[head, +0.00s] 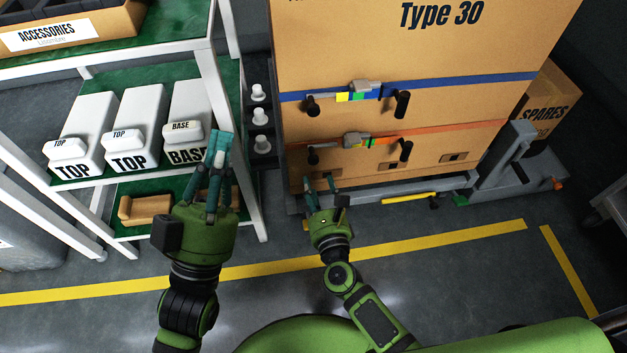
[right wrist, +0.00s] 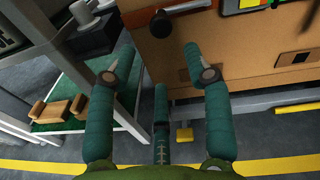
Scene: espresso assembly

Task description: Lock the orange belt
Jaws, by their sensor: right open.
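The orange belt (head: 470,128) runs across the front of the large cardboard box, below a blue belt. Its grey buckle (head: 357,138) has yellow and green parts and sits between two black handles, left (head: 313,156) and right (head: 406,151). In the right wrist view a black handle (right wrist: 160,23) sticks out at the top and a bit of the orange belt's buckle shows at the upper edge. My right gripper (head: 320,186) is open and empty, below the left handle and apart from it. My left gripper (head: 217,150) is in front of the white shelf, away from the belt; its finger spread is unclear.
The blue belt (head: 440,84) has its own buckle and handles. The shelf (head: 262,215) at left holds white TOP and BASE boxes (head: 140,120). A dark rack with white knobs (head: 260,115) stands between shelf and box. A grey lift frame (head: 500,170) is at right.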

